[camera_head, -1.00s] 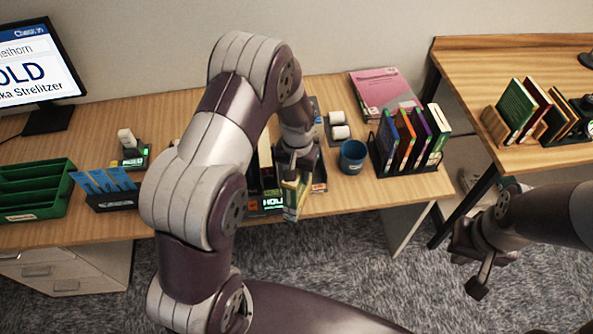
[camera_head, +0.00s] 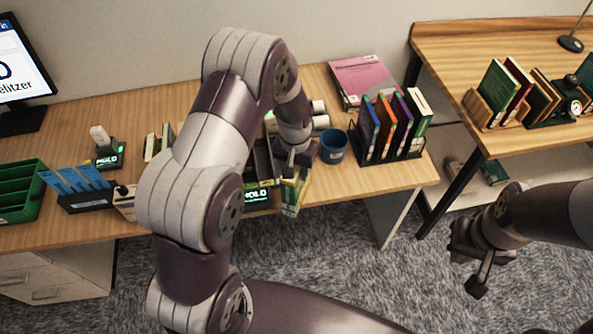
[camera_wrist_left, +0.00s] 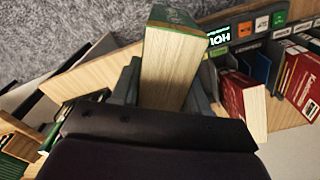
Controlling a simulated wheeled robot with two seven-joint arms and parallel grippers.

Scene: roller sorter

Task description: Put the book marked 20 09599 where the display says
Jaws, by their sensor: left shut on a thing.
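My left gripper (camera_head: 296,170) is shut on a book with a green cover (camera_head: 291,196), above the front edge of the main table. In the left wrist view the held book (camera_wrist_left: 168,68) shows its pale page edge and a strip of green cover; its marking cannot be read. The monitor (camera_head: 18,68) at the upper left is cut off, with only "D" and "elitzer" readable. A small display reading HOLD (camera_head: 256,195) is just left of the held book, partly behind my arm. My right gripper (camera_head: 482,268) is over the carpet at the right; its jaws are unclear.
A black rack of coloured books (camera_head: 390,150), a blue cup (camera_head: 333,146) and a pink book (camera_head: 360,78) are right of the left gripper. Green trays (camera_head: 20,192) and a blue-file holder (camera_head: 85,200) stand left. A second table (camera_head: 440,50) holds books.

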